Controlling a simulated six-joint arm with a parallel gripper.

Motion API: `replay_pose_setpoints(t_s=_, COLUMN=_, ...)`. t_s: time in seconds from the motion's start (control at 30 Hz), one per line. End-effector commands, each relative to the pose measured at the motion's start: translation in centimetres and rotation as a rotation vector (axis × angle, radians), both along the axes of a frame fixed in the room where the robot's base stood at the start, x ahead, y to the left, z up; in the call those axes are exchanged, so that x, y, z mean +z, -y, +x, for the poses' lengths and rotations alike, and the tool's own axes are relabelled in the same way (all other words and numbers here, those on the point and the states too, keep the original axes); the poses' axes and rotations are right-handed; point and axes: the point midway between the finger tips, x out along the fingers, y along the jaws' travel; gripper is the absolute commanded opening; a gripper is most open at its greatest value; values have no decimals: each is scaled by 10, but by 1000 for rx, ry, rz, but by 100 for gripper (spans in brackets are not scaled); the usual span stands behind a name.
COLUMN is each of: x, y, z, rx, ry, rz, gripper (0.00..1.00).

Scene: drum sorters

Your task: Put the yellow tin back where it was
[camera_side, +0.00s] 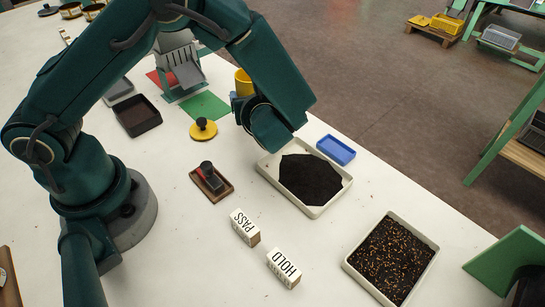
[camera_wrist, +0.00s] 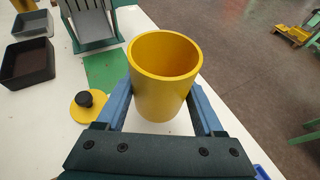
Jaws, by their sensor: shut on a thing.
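The yellow tin (camera_wrist: 162,90) is an open-topped round cup, held upright between the blue fingers of my gripper (camera_wrist: 160,105). Its inside looks plain yellow. In the side view the tin (camera_side: 243,80) shows partly behind my gripper (camera_side: 240,100), just right of the green mat (camera_side: 207,107). The green mat also shows in the wrist view (camera_wrist: 104,68), left of the tin. A yellow lid with a black knob (camera_side: 203,130) lies on the table, left of my gripper. I cannot tell how high the tin is above the table.
A tray of dark grains (camera_side: 263,171) and a blue tray (camera_side: 336,150) lie right of my gripper. A grey-green chute stand (camera_side: 180,65) stands behind.

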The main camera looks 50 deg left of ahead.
Motion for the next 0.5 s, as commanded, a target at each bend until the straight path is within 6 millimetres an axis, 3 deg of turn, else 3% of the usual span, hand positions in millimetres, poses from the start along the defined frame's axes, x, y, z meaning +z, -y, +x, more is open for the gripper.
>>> replay_pose_setpoints(t_s=0.2, x=-11, y=16, z=10, rx=-1, ry=1, rz=1, gripper=11)
replay_pose_setpoints(t_s=0.33, x=-18, y=18, z=10, rx=0, ry=-2, rz=2, gripper=11)
replay_pose_setpoints(t_s=0.5, x=-40, y=17, z=10, rx=0, ry=-4, rz=4, gripper=11)
